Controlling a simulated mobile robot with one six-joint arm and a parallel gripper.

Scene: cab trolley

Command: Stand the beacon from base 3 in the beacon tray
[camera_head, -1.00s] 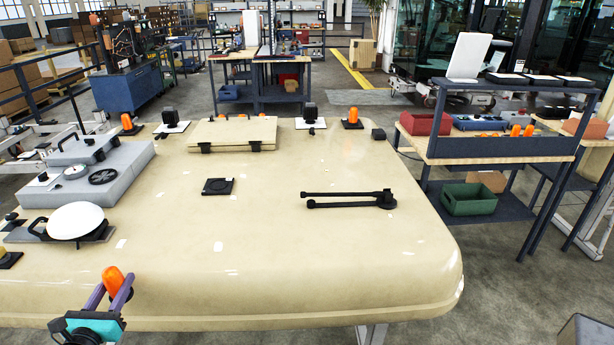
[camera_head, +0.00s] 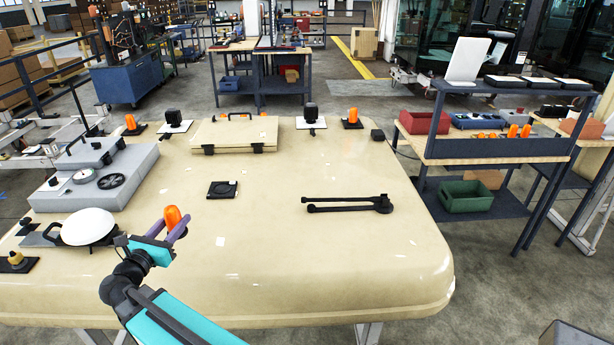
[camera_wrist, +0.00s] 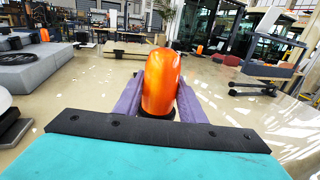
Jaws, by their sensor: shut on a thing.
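My gripper (camera_head: 168,229) is shut on an orange domed beacon (camera_head: 172,215). It holds the beacon upright over the front left of the cream cab roof (camera_head: 300,265). A black base with a brass-coloured fitting (camera_head: 16,260) sits bare at the roof's left front. I cannot read any base number. Orange beacons (camera_head: 513,131) stand at the work trolley (camera_head: 500,148) on the right; any tray under them is hidden by the trolley's front rail.
Two more beacons stand on bases at the roof's back, one left (camera_head: 130,122) and one right (camera_head: 352,116). A white dish (camera_head: 88,226) and a grey unit (camera_head: 100,178) are left of my gripper. A black wiper arm (camera_head: 345,204) lies right. Floor separates roof and trolley.

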